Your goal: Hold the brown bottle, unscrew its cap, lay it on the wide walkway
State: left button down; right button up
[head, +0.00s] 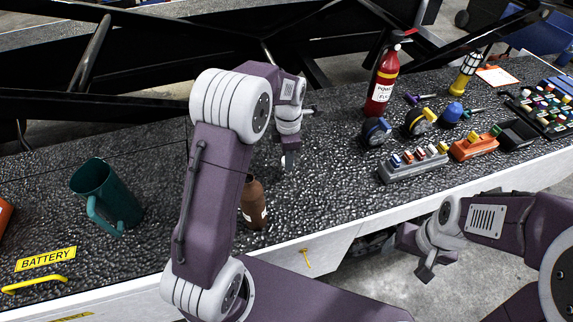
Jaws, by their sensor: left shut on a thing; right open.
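The brown bottle (256,208) stands upright on the dark, rough walkway (335,185) near its front edge, partly hidden behind my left arm. No cap is visible on its top. My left gripper (290,164) is behind and to the right of the bottle, apart from it, pointing down low over the walkway. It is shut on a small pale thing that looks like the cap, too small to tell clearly. My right gripper (426,268) is open and empty, off the walkway's front edge above the floor.
A teal mug (108,196) stands at the left, behind a BATTERY label (46,259) and a yellow handle (35,284). A red extinguisher (383,82), a flashlight (466,74), tape rolls and colored block racks (412,165) crowd the right. The walkway between mug and bottle is clear.

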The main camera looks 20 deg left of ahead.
pick_arm(q)
jog(key=shift+w+a+f, duration=0.1)
jog(key=shift+w, duration=0.05)
notch_tip(320, 180, down, 3)
jog(key=shift+f+b, duration=0.15)
jog(key=shift+b, duration=0.15)
jog(key=shift+f, duration=0.4)
jog(key=shift+f, duration=0.1)
jog(key=c, duration=1)
grip_release()
